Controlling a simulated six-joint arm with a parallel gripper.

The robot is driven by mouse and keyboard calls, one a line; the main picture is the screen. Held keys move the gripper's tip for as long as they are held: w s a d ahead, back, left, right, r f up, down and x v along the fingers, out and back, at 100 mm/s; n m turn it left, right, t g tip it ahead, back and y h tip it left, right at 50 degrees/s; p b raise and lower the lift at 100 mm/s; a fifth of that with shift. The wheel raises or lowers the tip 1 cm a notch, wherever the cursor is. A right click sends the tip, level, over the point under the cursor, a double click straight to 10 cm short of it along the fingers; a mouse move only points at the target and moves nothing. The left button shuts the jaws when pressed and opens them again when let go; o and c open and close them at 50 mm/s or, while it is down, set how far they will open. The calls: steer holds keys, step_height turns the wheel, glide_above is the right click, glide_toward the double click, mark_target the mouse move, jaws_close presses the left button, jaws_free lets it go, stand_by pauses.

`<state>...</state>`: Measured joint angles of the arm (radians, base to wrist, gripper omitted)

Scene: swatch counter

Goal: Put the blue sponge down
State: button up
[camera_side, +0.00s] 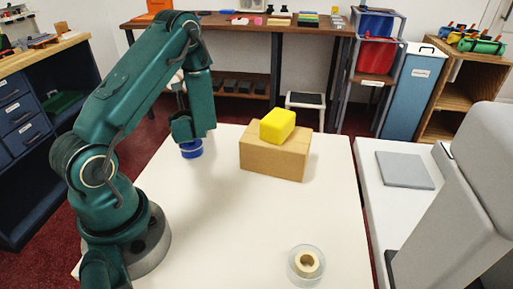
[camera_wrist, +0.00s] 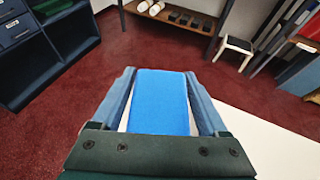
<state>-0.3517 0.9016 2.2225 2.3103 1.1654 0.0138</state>
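The blue sponge (camera_wrist: 160,102) lies between the two fingers of my gripper (camera_wrist: 161,74) in the wrist view. The finger ends meet its sides, with narrow pale gaps nearer the palm. In the side view my gripper (camera_side: 190,142) points down near the back left of the white table (camera_side: 235,235). A small blue part (camera_side: 191,151) shows below it, low over the tabletop. I cannot tell whether the sponge touches the table. A yellow sponge-like block (camera_side: 278,125) rests on a cardboard box (camera_side: 275,158), to the right of my gripper.
A roll of tape (camera_side: 306,264) sits in a clear round dish at the table's front right. The table's middle and front left are clear. A grey flat plate (camera_side: 404,169) lies on a white surface to the right. Red floor (camera_wrist: 60,115) shows past the table edge.

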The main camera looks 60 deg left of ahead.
steer(key=shift+o, duration=0.6)
steer(key=shift+r, duration=0.15)
steer(key=shift+r, duration=0.3)
steer(key=shift+d+r, duration=0.2)
steer(key=shift+r, duration=0.1)
steer(key=v, duration=0.7)
